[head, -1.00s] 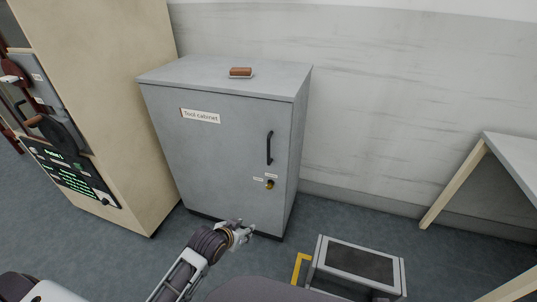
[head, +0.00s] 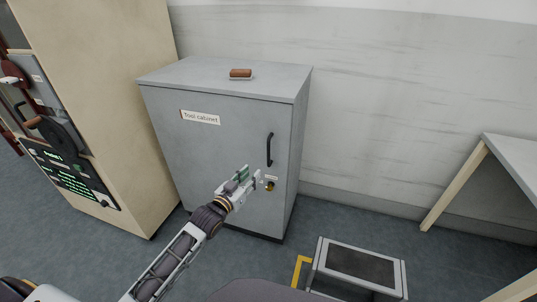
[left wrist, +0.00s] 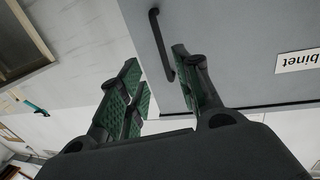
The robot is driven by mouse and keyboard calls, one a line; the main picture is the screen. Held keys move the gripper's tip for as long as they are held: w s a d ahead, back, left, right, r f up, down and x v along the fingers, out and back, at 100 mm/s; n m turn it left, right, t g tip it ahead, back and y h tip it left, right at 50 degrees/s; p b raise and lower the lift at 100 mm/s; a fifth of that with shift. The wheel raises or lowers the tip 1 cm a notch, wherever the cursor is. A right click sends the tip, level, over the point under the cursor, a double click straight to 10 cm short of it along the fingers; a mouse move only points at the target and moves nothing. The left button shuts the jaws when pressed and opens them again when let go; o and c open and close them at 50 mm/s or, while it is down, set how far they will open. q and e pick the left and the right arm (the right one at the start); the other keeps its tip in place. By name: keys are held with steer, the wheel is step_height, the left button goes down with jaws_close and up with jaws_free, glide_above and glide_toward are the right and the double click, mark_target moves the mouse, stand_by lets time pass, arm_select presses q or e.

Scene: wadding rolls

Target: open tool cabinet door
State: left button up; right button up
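The grey tool cabinet (head: 200,150) stands against the wall with its door shut. Its label (head: 200,117) reads "Tool cabinet". A black vertical bar handle (head: 269,149) is on the right side of the door; a brass-coloured lock or knob (head: 269,186) sits below it. My left gripper (head: 247,178) is in front of the door, left of and below the handle. In the left wrist view the gripper (left wrist: 157,85) is open and empty, and the handle (left wrist: 161,45) shows beyond the fingertips, apart from them. My right gripper is not in view.
A brown-topped block (head: 241,73) lies on the cabinet. A beige machine (head: 110,110) with a control panel stands to the left. A step stool (head: 358,265) is on the floor at the front right, and a table (head: 515,160) is at the far right.

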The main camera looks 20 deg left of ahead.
arm_select(q)
steer(key=shift+w+a+r, duration=0.1)
steer(key=shift+w+r, duration=0.1)
steer(key=shift+r, duration=0.15)
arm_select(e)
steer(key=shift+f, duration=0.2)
arm_select(q)
steer(key=shift+w, duration=0.1)
steer(key=b, duration=0.1)
glide_toward(268, 154)
steer(key=shift+a+x, duration=0.3)
steer(key=shift+x, duration=1.1)
steer(key=shift+d+b+x, duration=0.1)
steer(key=shift+b+x, duration=0.25)
steer(key=shift+x, duration=0.95)
steer(key=shift+d+b+x, duration=0.15)
steer(key=shift+b+x, duration=0.2)
steer(key=shift+x, duration=1.95)
steer(key=shift+w+f+b, duration=0.1)
steer(key=shift+w+b, duration=0.2)
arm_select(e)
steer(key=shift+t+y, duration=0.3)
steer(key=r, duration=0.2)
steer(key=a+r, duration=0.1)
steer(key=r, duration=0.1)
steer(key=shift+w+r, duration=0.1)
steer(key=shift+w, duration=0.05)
